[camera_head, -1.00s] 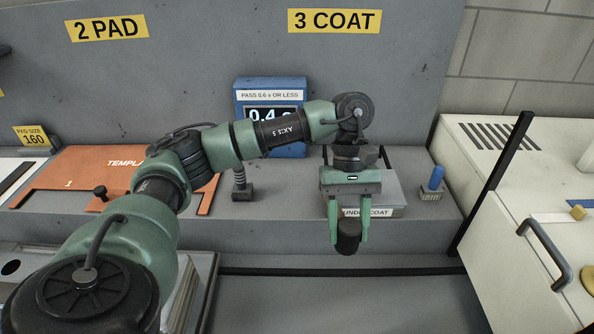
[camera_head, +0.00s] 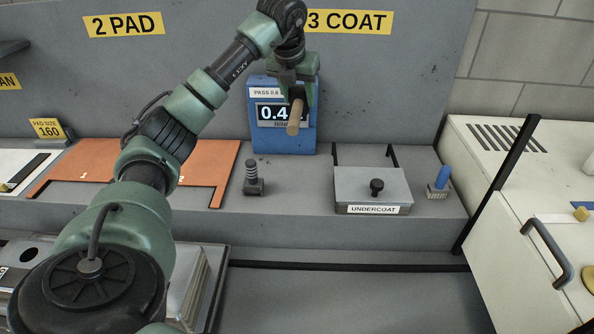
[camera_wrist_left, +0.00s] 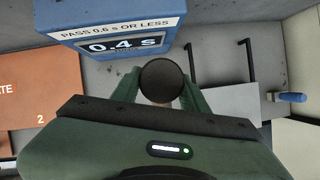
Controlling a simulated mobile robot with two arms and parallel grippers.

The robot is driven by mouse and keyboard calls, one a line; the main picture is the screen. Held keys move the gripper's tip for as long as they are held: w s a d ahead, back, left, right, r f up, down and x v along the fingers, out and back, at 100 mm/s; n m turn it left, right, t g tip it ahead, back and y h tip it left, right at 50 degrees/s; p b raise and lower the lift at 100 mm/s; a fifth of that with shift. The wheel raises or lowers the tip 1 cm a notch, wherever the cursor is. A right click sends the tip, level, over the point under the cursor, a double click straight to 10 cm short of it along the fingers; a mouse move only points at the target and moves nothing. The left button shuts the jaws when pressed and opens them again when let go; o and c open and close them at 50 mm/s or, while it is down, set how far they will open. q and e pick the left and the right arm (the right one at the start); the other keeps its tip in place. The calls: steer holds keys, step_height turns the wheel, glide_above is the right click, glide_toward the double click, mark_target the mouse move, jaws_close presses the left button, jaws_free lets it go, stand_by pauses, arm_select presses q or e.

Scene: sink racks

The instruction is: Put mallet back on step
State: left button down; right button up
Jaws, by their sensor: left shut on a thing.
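My left gripper (camera_head: 298,96) is shut on the mallet (camera_head: 294,117) and holds it in the air in front of the blue timer box. The mallet's light wooden handle shows below the fingers in the head view. Its round black head (camera_wrist_left: 163,79) shows between the green fingers in the left wrist view. The grey step (camera_head: 295,190) runs along the wall below, with bare room between the small spring-like post and the undercoat box. My right gripper is not in view.
The blue timer box (camera_head: 287,139) reads 0.4 and stands right behind the mallet. A small ribbed post (camera_head: 252,178), the undercoat box (camera_head: 371,187) with its black knob, a blue-handled brush (camera_head: 440,181) and an orange template (camera_head: 205,171) are on the step.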

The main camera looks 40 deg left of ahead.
arm_select(q)
steer(key=shift+a+f+n, duration=0.2)
steer(key=shift+a+n, duration=0.1)
step_height(320, 180, down, 18)
steer(key=p, duration=0.4)
steer(key=shift+f+p, duration=0.15)
steer(key=shift+p, duration=0.25)
steer(key=shift+a+f, duration=0.1)
steer(key=shift+f, duration=0.5)
steer(key=c, duration=0.7)
jaws_free()
steer(key=shift+c, duration=0.2)
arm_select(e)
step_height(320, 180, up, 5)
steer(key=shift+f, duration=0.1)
